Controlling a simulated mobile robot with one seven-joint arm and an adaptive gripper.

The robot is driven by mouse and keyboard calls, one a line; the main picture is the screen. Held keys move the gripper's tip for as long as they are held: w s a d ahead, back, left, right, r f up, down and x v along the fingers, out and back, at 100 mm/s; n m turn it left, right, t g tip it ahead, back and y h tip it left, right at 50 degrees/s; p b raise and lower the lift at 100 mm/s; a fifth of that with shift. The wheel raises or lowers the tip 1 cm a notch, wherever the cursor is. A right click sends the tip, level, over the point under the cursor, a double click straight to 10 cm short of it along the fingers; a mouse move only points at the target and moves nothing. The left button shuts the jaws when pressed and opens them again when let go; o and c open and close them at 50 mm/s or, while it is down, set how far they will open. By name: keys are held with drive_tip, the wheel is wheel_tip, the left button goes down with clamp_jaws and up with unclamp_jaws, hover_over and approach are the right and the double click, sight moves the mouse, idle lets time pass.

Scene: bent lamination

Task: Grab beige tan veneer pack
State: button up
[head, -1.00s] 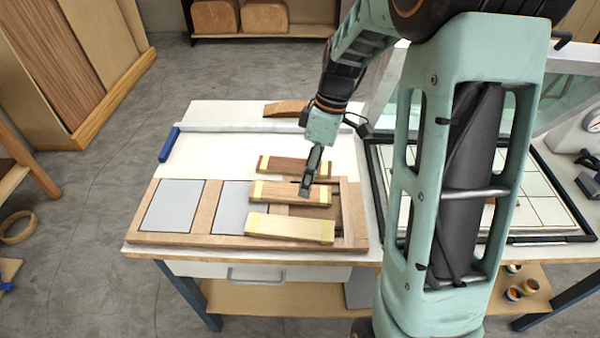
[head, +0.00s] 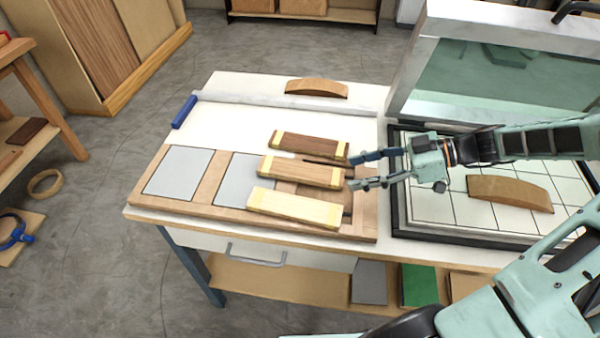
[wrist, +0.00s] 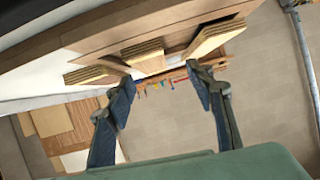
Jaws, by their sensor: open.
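Three veneer packs with yellow-taped ends lie side by side on the wooden tray (head: 208,181). The middle one, the beige tan pack (head: 300,171), lies between a darker brown pack (head: 308,146) and a pale cream pack (head: 295,207). My gripper (head: 356,172) is open at the right end of the packs, its fingers pointing left. One fingertip is near the brown pack's end, the other near the tan pack's end; contact cannot be told. In the wrist view, the layered end of the middle pack (wrist: 145,50) shows beyond the open fingers, roughly between them.
Grey panels (head: 180,175) fill the tray's left side. A press with a raised lid and gridded bed (head: 455,208) stands right, with a curved wooden piece (head: 510,192) on it. Another curved piece (head: 316,88) lies at the back. A blue-handled bar (head: 184,112) crosses the table.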

sight(327, 171)
drive_tip(key=shift+w+d+t, duration=0.4)
drive_tip(key=shift+w, duration=0.1)
drive_tip(key=shift+w+a+y, duration=0.1)
drive_tip(key=shift+w+y, duration=0.15)
drive_tip(key=shift+y, duration=0.05)
drive_tip(key=x, duration=1)
drive_tip(key=shift+a, duration=0.15)
drive_tip(key=c, duration=1)
